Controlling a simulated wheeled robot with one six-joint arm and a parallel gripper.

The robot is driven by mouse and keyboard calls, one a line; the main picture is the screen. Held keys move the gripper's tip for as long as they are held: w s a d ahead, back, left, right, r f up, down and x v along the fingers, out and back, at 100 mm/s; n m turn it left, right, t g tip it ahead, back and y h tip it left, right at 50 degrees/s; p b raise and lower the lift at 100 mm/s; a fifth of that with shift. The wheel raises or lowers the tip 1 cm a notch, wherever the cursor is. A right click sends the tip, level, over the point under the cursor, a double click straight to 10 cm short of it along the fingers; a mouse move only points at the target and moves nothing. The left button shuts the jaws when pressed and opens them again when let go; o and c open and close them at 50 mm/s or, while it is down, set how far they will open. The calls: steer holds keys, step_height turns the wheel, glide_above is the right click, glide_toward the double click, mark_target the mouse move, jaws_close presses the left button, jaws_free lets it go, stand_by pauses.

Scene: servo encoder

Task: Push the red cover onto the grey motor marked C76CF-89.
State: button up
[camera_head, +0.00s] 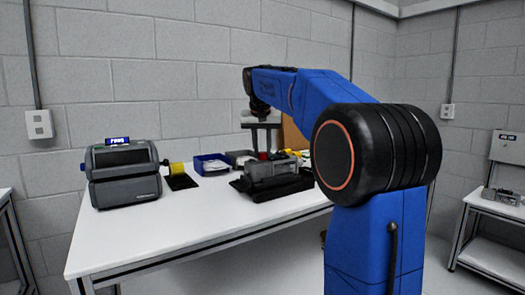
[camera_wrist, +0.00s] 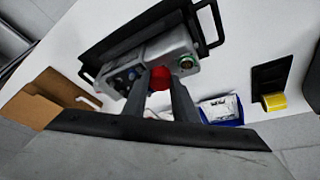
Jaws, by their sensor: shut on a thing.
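My gripper (camera_wrist: 163,90) is shut on the red cover (camera_wrist: 160,78), which shows between the two fingertips in the wrist view. The red cover also shows small below my gripper in the head view (camera_head: 263,155). The grey motor (camera_wrist: 165,48) lies on a black tray with handles; the cover is at its near side, by a round green-ringed connector (camera_wrist: 187,63). I cannot tell whether the cover touches the motor. The motor also shows in the head view (camera_head: 272,171). Its marking is not readable.
A blue bin (camera_wrist: 222,110) with white content stands to the right of the motor. A yellow roll (camera_wrist: 274,102) is by a black pad, beside a dark printer (camera_head: 124,170). A brown board (camera_wrist: 45,97) is at the left. The table's front (camera_head: 200,220) is clear.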

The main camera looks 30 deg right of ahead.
steer(key=shift+f, duration=0.15)
steer(key=o, duration=1.1)
steer(key=shift+d+r, duration=0.1)
steer(key=shift+r, duration=2.75)
steer(key=shift+c, duration=0.3)
jaws_close()
